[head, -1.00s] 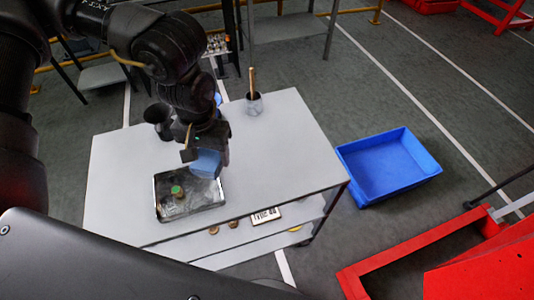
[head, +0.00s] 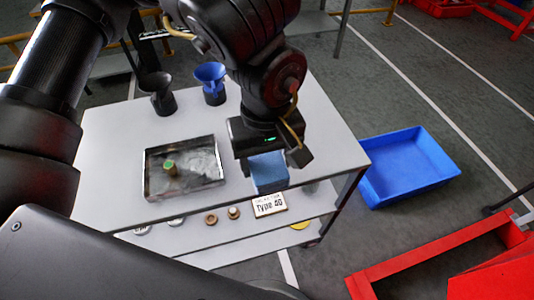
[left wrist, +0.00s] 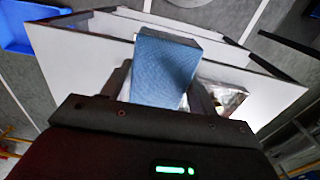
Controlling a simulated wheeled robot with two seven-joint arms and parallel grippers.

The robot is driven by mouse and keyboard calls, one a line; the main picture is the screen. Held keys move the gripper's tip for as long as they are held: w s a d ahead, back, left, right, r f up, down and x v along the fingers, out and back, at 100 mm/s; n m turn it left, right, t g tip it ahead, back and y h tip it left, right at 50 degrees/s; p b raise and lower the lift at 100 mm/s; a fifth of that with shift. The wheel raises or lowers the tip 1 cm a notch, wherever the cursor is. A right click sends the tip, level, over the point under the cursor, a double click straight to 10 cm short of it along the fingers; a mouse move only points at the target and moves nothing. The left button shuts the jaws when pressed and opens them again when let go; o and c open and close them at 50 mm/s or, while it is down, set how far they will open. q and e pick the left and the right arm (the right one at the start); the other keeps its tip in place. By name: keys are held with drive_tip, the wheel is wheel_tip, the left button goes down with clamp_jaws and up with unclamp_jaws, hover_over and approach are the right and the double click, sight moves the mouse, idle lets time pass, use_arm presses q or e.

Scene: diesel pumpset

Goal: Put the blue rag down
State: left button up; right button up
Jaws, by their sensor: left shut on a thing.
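The blue rag (head: 268,172) is a folded blue block below my left gripper (head: 270,158) in the head view. My left gripper is shut on it and holds it over the right front part of the grey table (head: 325,140). In the left wrist view the rag (left wrist: 162,68) sits between the two fingers of the gripper (left wrist: 160,90), with the table behind it. I cannot tell whether the rag touches the table top. My right gripper is not in view.
A metal tray (head: 207,163) with a green-topped item (head: 170,167) lies left of the rag. A black funnel (head: 158,92) and a blue funnel (head: 211,80) stand at the back left. A "Type 40" sign (head: 269,205) is on the lower shelf. A blue bin (head: 405,165) stands right.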

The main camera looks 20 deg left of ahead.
use_arm(q)
drive_tip(key=w+a+f+p, duration=0.1)
drive_tip(key=w+f, duration=0.2)
drive_tip(key=w, duration=0.1)
drive_tip(key=w+a+f, duration=0.1)
drive_tip(key=w+f, duration=0.2)
drive_tip(key=w, duration=0.1)
drive_tip(key=w+a+f+p, duration=0.1)
drive_tip(key=w+f, duration=0.1)
drive_tip(key=w, duration=0.2)
drive_tip(key=shift+w+a+f+p, duration=0.1)
drive_tip(key=shift+w+f+p, duration=0.2)
drive_tip(key=shift+f, duration=0.1)
drive_tip(key=shift+w+a+f, duration=0.1)
drive_tip(key=shift+w+f, duration=0.05)
drive_tip(key=shift+f, duration=0.1)
drive_tip(key=shift+w+f+p, duration=0.15)
drive_tip(key=shift+f+p, duration=0.2)
drive_tip(key=shift+f, duration=0.55)
drive_tip(key=shift+w+f+p, duration=0.1)
drive_tip(key=shift+f+p, duration=0.25)
drive_tip(key=shift+f, duration=0.55)
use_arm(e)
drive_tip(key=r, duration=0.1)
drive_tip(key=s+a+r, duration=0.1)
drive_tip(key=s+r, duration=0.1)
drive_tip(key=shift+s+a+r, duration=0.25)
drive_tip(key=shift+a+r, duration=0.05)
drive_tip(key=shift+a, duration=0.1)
